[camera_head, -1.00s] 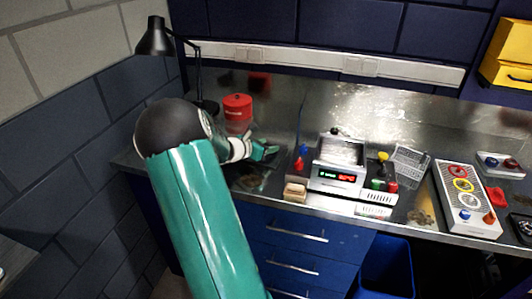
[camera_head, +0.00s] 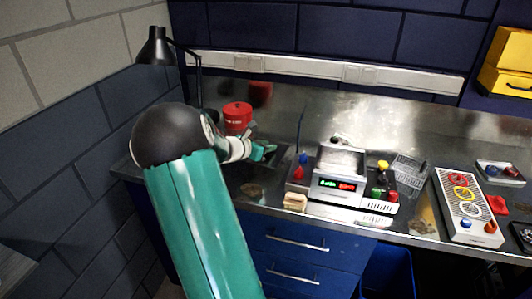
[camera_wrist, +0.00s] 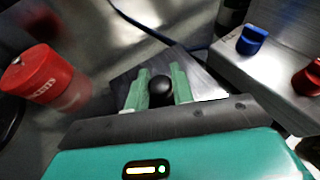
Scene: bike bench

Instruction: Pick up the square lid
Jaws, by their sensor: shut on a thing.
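The square lid (camera_wrist: 190,66) shows in the wrist view as a dark grey metallic plate with a round black knob (camera_wrist: 161,86) on top. My gripper (camera_wrist: 160,88) has its two green fingers on either side of the knob and is shut on it. The near part of the lid is hidden behind my gripper. In the head view my gripper (camera_head: 264,151) is low over the left part of the metal bench; the lid is hard to make out there. I cannot tell whether the lid touches the bench.
A red canister (camera_head: 237,117) stands behind my gripper, near a black desk lamp (camera_head: 158,47). To the right is a grey device with a display (camera_head: 338,185) and coloured knobs. A perforated box with coloured rings (camera_head: 465,203) lies farther right. The bench's front edge is close.

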